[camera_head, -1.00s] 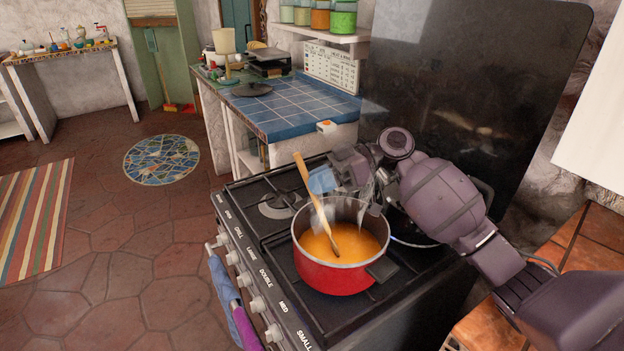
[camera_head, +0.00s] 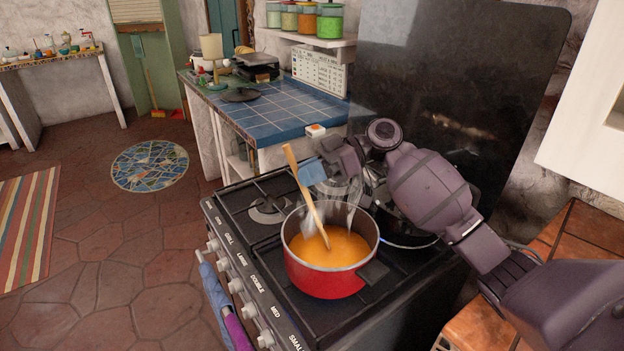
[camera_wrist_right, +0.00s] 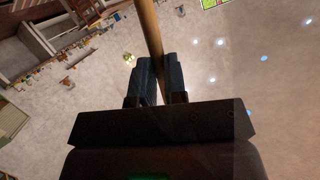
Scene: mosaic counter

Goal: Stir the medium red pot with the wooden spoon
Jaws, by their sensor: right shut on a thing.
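The red pot (camera_head: 324,280) stands on the front of the stove and holds orange liquid (camera_head: 345,250). The wooden spoon (camera_head: 305,190) leans up and left out of it, its lower end in the liquid. My right gripper (camera_head: 313,172) is above the pot's back rim, shut on the spoon's handle. In the right wrist view the handle (camera_wrist_right: 148,25) runs up between the dark fingers of that gripper (camera_wrist_right: 160,75). The spoon's bowl is hidden in the liquid. My left gripper is out of view.
Another dark pan (camera_head: 405,238) sits on a back burner, partly hidden behind my right arm. The front left burner (camera_head: 268,206) is empty. A blue-tiled counter (camera_head: 285,110) lies beyond the stove. A dark panel (camera_head: 450,90) rises behind the stove.

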